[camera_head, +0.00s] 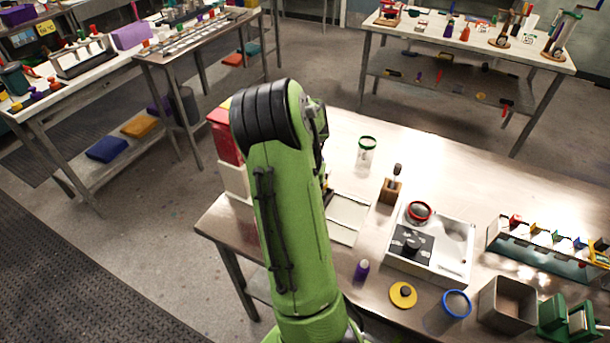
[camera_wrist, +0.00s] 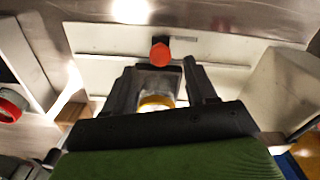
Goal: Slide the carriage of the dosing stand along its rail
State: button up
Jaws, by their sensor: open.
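My gripper (camera_wrist: 160,68) is open in the wrist view, with one dark finger on each side of a clear cylinder with a yellow ring (camera_wrist: 157,102). A red knob (camera_wrist: 160,54) on a dark stem shows at the fingertips, in front of long white panels (camera_wrist: 95,38) that seem to belong to the dosing stand. I cannot tell whether the fingers touch the knob. In the head view my green arm hides the gripper and most of the stand; a flat white plate (camera_head: 346,219), perhaps its base, shows right of the arm. The carriage and rail are not clearly distinguishable.
On the steel table, a green-rimmed jar (camera_head: 366,150), a wooden block with a handle (camera_head: 390,190) and a white tray (camera_head: 425,277) stand right of the arm. A red box (camera_head: 226,137) sits on the left. A pale block (camera_wrist: 283,88) is close right of the gripper.

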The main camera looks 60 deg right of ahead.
notch_tip(320, 180, up, 12)
jog(key=p, duration=0.1)
jog(key=shift+f, duration=0.15)
dwell(0.3)
